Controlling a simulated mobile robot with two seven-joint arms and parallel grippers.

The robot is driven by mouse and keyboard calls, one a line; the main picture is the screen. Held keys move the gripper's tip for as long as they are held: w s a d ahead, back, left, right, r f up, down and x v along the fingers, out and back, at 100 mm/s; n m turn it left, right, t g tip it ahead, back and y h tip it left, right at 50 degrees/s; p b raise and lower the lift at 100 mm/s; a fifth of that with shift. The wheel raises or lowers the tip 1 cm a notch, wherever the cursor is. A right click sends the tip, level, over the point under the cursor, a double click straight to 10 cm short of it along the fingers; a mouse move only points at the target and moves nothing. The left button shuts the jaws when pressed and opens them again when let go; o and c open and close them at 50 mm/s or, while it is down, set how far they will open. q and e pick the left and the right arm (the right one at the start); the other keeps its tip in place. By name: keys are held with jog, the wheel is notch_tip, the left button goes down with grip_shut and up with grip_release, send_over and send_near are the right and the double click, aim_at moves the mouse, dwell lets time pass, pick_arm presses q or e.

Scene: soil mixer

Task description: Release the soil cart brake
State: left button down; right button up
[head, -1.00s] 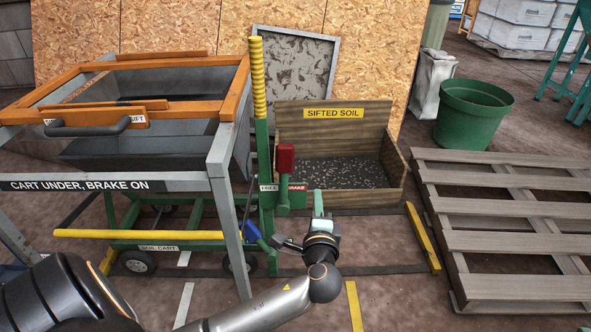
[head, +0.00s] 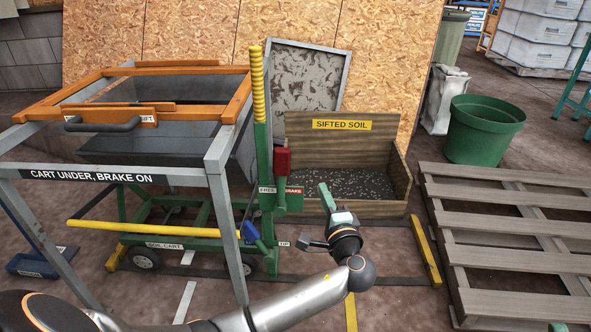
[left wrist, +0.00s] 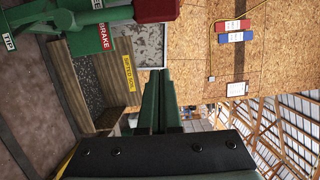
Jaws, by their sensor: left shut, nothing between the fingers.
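The brake lever (head: 283,162) has a red grip on a green arm and stands roughly upright on the green post of the soil cart (head: 190,244). A FREE label (head: 267,190) is on its left and a red-and-green BRAKE plate (head: 295,191) on its right. My left gripper (head: 325,194) is shut and empty, to the right of the lever and apart from it. In the left wrist view, its dark green fingers (left wrist: 159,85) lie together. The red grip (left wrist: 155,10) and BRAKE plate (left wrist: 106,40) show at upper left there. My right gripper is not in view.
The cart stands under the grey sifter frame (head: 225,190), labelled CART UNDER, BRAKE ON. A yellow-striped handle (head: 258,85) rises above the lever. A blue part (head: 250,231) sits low on the post. The sifted soil box (head: 395,205) is behind, a pallet (head: 500,225) at right.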

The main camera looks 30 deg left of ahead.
aim_at(286, 164)
pick_arm(q)
jog(key=w+a+b, duration=0.3)
jog(key=w+a, duration=0.2)
jog(key=a, duration=0.5)
jog(key=shift+a+r+b, duration=0.15)
jog(key=shift+a+b, duration=0.15)
jog(key=shift+s, duration=0.1)
jog(key=shift+s+a+r+n+g+p, duration=0.2)
jog(key=shift+s+a+n+p, duration=0.2)
jog(key=shift+a, duration=0.2)
jog(key=shift+s+a+r+n+g+p, duration=0.15)
jog(key=shift+s+a+n+p, duration=0.2)
jog(key=shift+a+n, duration=0.2)
jog(key=s+a+n, duration=0.1)
jog(key=s+a+n+p, duration=0.1)
jog(key=a, duration=0.1)
jog(key=s+a+n+h+p, duration=0.1)
jog(key=a, duration=0.1)
jog(key=shift+s+a+f+n, duration=0.1)
jog(key=shift+a+f+n, duration=0.15)
jog(key=shift+n, duration=0.1)
